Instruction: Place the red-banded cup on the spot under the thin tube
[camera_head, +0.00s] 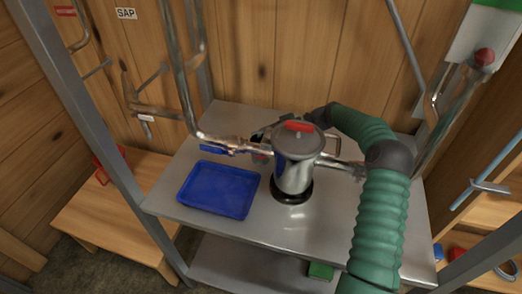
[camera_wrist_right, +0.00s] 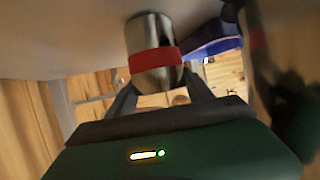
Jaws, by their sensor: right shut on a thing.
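The red-banded cup (camera_wrist_right: 154,58), a small metal cup with a wide red band, is between the fingers of my right gripper (camera_wrist_right: 158,82) in the right wrist view. That gripper is shut on it. In the head view the right arm reaches around behind the metal vessel (camera_head: 296,170), and the gripper (camera_head: 262,138) is partly hidden there. Only a small reddish part of the cup (camera_head: 260,155) shows beside the vessel. I cannot tell whether the cup touches the table. The spot is not visible, and I cannot tell which pipe is the thin tube. My left gripper is out of view.
The vessel stands on a black base on the metal table (camera_head: 270,225). A blue tray (camera_head: 218,190) lies to its left. A pipe with a blue handle (camera_head: 222,149) runs just above the tray toward the vessel. The table's front right is clear apart from my arm.

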